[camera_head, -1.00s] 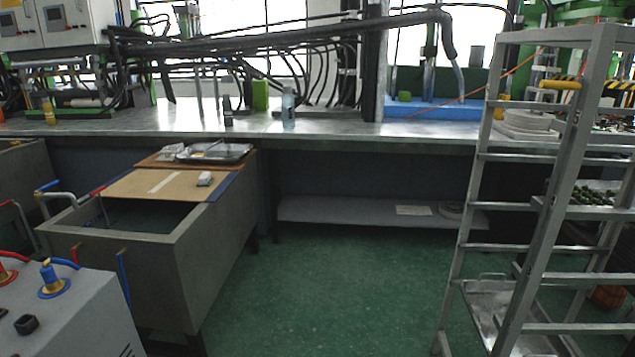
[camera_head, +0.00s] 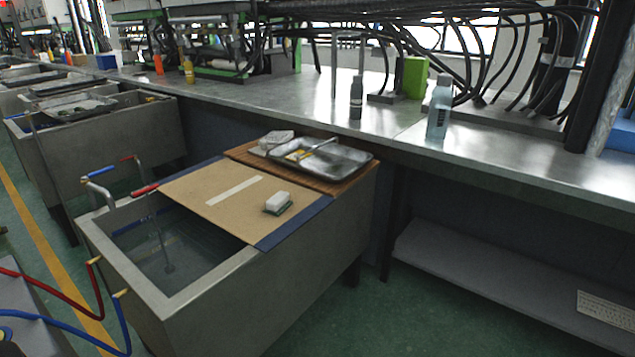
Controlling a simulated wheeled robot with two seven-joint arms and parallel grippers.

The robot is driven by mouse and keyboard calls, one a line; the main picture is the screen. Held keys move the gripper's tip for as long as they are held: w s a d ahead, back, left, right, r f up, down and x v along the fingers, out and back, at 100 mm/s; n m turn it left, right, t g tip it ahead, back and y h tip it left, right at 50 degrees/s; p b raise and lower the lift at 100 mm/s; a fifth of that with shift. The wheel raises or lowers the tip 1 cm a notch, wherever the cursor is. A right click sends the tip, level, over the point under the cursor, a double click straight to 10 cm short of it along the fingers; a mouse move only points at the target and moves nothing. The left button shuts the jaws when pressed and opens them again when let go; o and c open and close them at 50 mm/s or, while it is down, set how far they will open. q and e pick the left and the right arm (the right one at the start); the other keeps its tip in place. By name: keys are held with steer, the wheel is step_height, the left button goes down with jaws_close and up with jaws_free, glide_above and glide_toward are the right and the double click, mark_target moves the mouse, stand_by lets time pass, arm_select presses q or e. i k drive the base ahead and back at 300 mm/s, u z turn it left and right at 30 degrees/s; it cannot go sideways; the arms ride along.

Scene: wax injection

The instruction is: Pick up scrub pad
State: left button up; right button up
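A small pad, white on top with a dark green underside (camera_head: 278,202), lies on a tan board (camera_head: 212,203) that covers part of a grey sink (camera_head: 205,310). It looks like the scrub pad. It sits close to the board's blue right edge, with clear board to its left. Neither of my grippers shows in the head view.
A tap (camera_head: 97,193) rises at the sink's left. Bottles (camera_head: 439,108) stand on the metal counter (camera_head: 480,150). Green floor is open at front right.

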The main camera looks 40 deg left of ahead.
mark_target(276, 205)
steer(key=i, duration=2.3)
steer(key=u, duration=1.4)
